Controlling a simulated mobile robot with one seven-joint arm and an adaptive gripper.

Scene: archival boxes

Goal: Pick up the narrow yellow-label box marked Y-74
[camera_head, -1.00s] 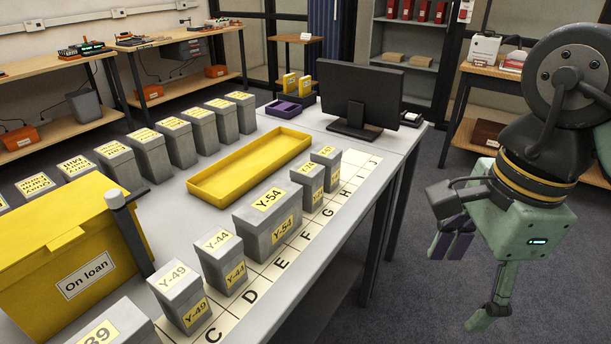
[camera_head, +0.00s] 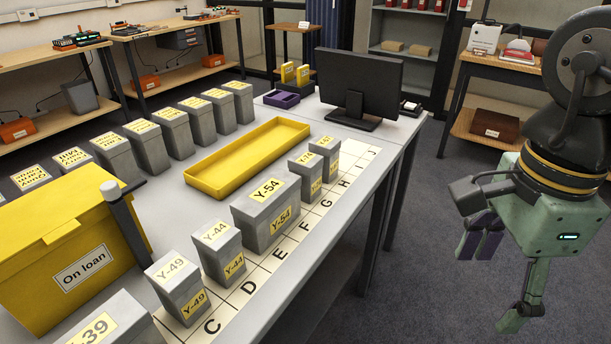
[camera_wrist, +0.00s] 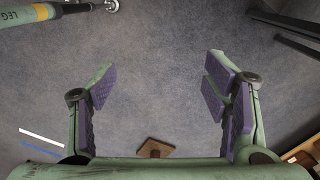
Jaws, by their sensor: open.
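A row of grey boxes with yellow labels stands along the lettered strip on the table in the head view. Box Y-49 (camera_head: 179,286), box Y-44 (camera_head: 221,248) and the wide box Y-54 (camera_head: 268,211) are legible. Behind them stand two narrow boxes, one nearer (camera_head: 306,175) and one farther (camera_head: 325,156); their labels are too small to read surely, so I cannot tell which is Y-74. My gripper (camera_head: 480,237) hangs right of the table, apart from all boxes. In the wrist view my gripper (camera_wrist: 158,88) is open and empty, with purple pads over bare carpet.
A yellow tray (camera_head: 248,158) lies behind the row, and a yellow "On loan" box (camera_head: 62,262) with a dark post beside it stands left. More grey boxes (camera_head: 175,137) line the far side. A monitor (camera_head: 358,82) stands at the table's far end.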

